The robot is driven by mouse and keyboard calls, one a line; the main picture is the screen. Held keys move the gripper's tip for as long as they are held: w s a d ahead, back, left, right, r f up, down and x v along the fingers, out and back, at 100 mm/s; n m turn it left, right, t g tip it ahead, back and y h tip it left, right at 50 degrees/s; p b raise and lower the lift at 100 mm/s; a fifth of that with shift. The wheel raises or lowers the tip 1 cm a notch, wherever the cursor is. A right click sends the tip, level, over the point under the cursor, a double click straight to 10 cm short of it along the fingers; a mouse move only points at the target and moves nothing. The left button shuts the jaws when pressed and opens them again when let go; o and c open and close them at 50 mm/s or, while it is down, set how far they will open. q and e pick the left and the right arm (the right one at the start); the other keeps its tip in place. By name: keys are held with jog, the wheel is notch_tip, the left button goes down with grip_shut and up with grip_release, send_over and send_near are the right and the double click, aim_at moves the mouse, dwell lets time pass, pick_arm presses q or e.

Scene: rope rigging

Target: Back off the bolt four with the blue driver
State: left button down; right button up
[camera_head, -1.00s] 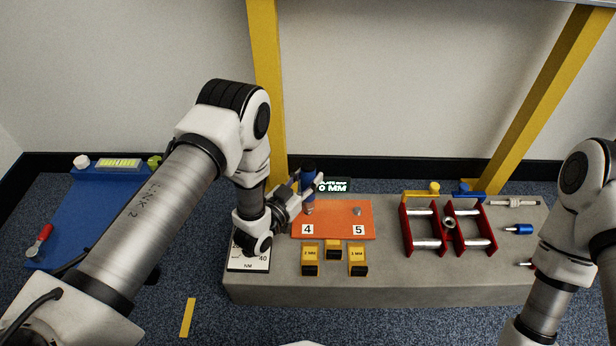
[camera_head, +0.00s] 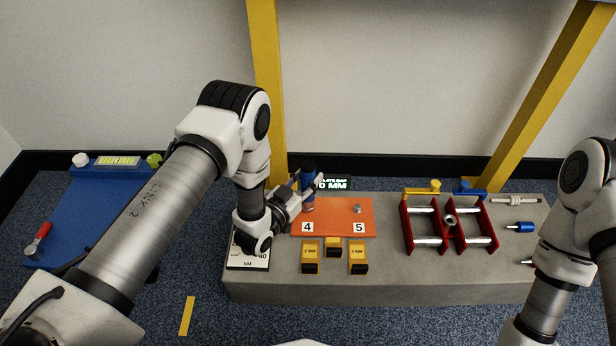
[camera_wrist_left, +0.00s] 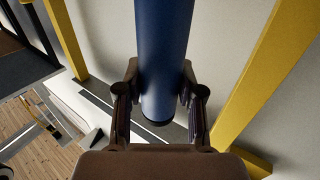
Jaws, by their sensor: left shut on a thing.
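My left gripper (camera_head: 301,190) is shut on the blue driver (camera_head: 308,178). The driver stands about upright over the "4" side of the orange plate (camera_head: 340,212). In the left wrist view the blue shaft of the driver (camera_wrist_left: 163,60) sits between the two dark fingers. The driver's lower end is at the spot of bolt four, behind the "4" label (camera_head: 307,227). Bolt four is hidden there, and I cannot tell whether the tip touches it. Bolt five (camera_head: 357,209) shows as a grey head above the "5" label. My right gripper is out of view.
A grey bench (camera_head: 400,290) carries several yellow-and-black blocks (camera_head: 310,258), a red frame with metal rods (camera_head: 449,226) and a small blue-handled tool (camera_head: 520,227). A dial card (camera_head: 248,262) lies left of the plate. A gap display (camera_head: 334,184) is partly hidden behind the driver. Yellow posts (camera_head: 268,90) rise behind.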

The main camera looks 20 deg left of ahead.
aim_at(308, 164)
pick_arm(q)
jog(key=shift+f, duration=0.3)
jog(key=shift+s+f, duration=0.15)
jog(key=shift+s, duration=0.05)
dwell(1.3)
jog(key=shift+w+r+p, duration=0.1)
jog(key=shift+r+p, duration=0.8)
jog(key=shift+p, duration=0.15)
jog(key=shift+w+r+p, duration=0.1)
jog(key=shift+r+p, duration=1.75)
jog(key=shift+r, duration=0.45)
